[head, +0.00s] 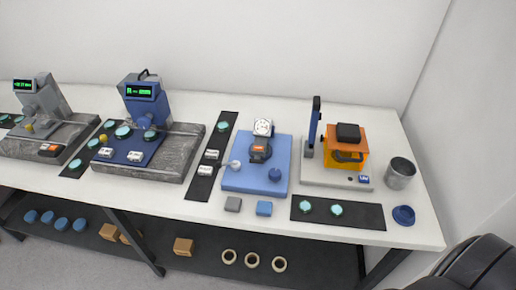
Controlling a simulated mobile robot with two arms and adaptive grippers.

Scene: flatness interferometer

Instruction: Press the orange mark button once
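I cannot tell for sure which part is the orange mark button. A small orange-topped block (50,148) sits at the front of the grey instrument at the far left. Another small orange part (260,148) is below the white dial (263,127) on the blue plate (240,180). A larger orange housing (362,158) with a black top (348,131) stands on a pale base at the right. Neither gripper's fingers show. Nothing of mine touches any of these parts.
A blue instrument (148,104) with a green display stands on a granite block (180,160). Dark mats (360,220) hold teal discs. A metal cup (400,173) and a blue lid (404,215) are at the right end. My dark body part (482,264) fills the lower right corner.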

